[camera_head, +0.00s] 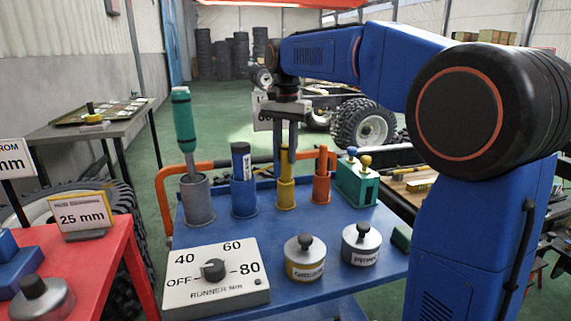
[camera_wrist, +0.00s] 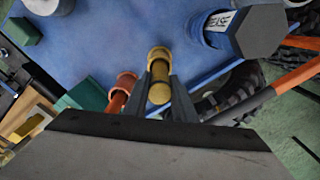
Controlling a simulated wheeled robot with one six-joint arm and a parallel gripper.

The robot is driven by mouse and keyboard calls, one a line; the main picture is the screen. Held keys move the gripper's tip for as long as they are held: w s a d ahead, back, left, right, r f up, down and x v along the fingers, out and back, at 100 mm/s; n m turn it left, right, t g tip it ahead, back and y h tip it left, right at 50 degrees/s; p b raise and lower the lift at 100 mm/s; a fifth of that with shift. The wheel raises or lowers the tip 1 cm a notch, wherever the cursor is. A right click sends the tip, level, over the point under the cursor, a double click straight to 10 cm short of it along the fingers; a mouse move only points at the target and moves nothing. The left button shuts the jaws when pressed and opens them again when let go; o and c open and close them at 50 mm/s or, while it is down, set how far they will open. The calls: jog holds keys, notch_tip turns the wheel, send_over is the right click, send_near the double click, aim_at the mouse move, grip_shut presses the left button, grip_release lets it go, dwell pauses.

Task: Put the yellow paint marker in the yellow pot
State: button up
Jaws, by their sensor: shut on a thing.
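The yellow paint marker (camera_head: 285,163) stands upright in the yellow pot (camera_head: 286,195) on the blue cart top, its lower part hidden inside the pot. My gripper (camera_head: 287,152) reaches down from above and is shut on the marker's upper part. In the wrist view, the fingers of my gripper (camera_wrist: 163,98) lie on both sides of the yellow marker (camera_wrist: 159,92), and the yellow pot (camera_wrist: 160,54) shows just beyond it.
The blue pot (camera_head: 244,197) with a blue marker stands left of the yellow pot, the orange pot (camera_head: 321,188) right. A grey pot (camera_head: 197,200) holds a green-handled tool. A green block (camera_head: 357,182) stands farther right. A dial box (camera_head: 215,276) and two lidded tins (camera_head: 304,258) sit in front.

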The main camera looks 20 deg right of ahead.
aim_at(286, 163)
jog(key=shift+f, duration=1.7)
jog(key=o, duration=1.1)
jog(key=shift+c, duration=0.2)
notch_tip(286, 163, up, 12)
jog(key=shift+r, duration=0.1)
